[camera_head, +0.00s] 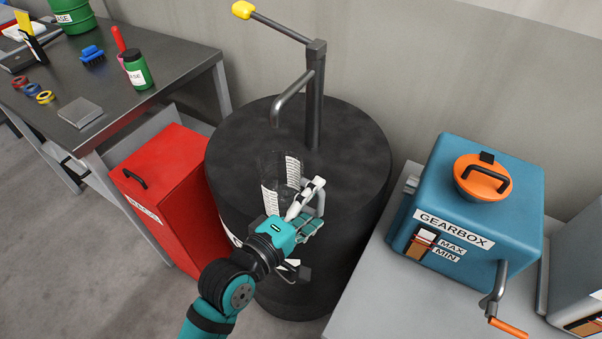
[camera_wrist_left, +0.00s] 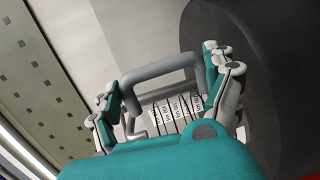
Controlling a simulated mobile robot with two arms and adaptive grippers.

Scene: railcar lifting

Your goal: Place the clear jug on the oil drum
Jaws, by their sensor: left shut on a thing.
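The clear jug (camera_head: 281,176), with white scale labels, shows over the top of the black oil drum (camera_head: 240,135) in the head view. It looks upright, but I cannot tell whether its base touches the drum. My left gripper (camera_head: 308,201) is at the near right side of the jug, shut on it; the fingers partly hide the jug. In the left wrist view the jug's labels (camera_wrist_left: 178,112) show between the fingers of my left gripper (camera_wrist_left: 168,95). A large black surface, apparently the drum (camera_wrist_left: 270,60), fills the right side there. My right gripper is not in view.
A grey pump (camera_head: 313,95) with a bent spout and yellow-tipped lever rises from the drum behind the jug. A red cabinet (camera_head: 170,180) stands left, and a blue gearbox (camera_head: 470,205) stands on a grey table at right. The drum top right of the pump is clear.

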